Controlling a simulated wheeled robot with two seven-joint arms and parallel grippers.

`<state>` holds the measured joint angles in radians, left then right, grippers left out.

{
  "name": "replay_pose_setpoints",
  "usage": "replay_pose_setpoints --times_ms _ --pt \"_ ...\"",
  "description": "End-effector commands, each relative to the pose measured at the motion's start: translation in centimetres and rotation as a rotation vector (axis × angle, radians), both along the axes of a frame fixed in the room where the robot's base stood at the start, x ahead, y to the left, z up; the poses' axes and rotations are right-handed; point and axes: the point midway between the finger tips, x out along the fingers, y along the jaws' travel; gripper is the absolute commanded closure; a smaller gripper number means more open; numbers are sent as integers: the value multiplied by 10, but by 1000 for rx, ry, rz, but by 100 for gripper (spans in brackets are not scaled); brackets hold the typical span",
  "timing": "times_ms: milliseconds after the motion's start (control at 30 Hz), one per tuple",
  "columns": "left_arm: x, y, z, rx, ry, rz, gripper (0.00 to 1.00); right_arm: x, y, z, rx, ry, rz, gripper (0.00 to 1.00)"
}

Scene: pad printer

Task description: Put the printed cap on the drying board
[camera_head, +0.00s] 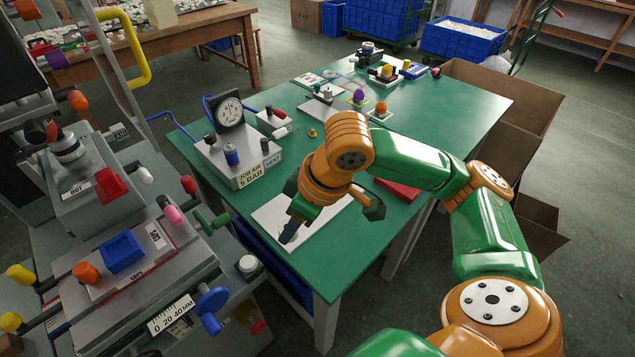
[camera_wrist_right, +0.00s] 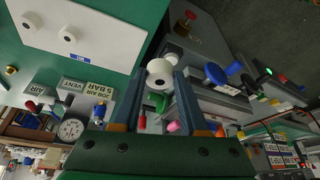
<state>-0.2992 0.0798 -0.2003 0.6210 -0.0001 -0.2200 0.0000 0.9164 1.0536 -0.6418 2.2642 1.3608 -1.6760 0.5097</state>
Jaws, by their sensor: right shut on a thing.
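The white drying board (camera_head: 275,213) lies flat on the green table, partly covered by my right gripper in the head view. It also shows at the upper left of the right wrist view (camera_wrist_right: 105,22), with two small white caps (camera_wrist_right: 68,34) on it. My right gripper (camera_head: 290,233) is over the board's near side. In the right wrist view its fingers (camera_wrist_right: 165,82) are shut on a white cap (camera_wrist_right: 159,68) at their tips. I cannot make out the held cap in the head view, nor any print on it. My left gripper is not in view.
The grey pad printer (camera_head: 110,290) with coloured knobs fills the left. The air unit (camera_head: 235,155) with a gauge stands behind the board. A red flat thing (camera_head: 398,190) lies right of my gripper.

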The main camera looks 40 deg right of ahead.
Motion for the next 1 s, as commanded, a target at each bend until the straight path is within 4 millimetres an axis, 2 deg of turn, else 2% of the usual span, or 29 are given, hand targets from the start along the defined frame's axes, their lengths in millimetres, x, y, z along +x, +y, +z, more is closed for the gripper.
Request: replay_pose_setpoints --times_ms 200,400,600,767,1000 --pt "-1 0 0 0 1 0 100 52 -29 -26 2 4 -7 100" --pt "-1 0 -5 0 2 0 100 84 -46 -67 1 4 -3 100" --pt "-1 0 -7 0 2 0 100 101 -55 -89 0 2 -2 100" --pt "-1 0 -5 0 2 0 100 102 -56 -116 -3 2 1 100" --pt "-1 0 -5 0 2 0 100 102 -56 -120 -2 0 0 100"
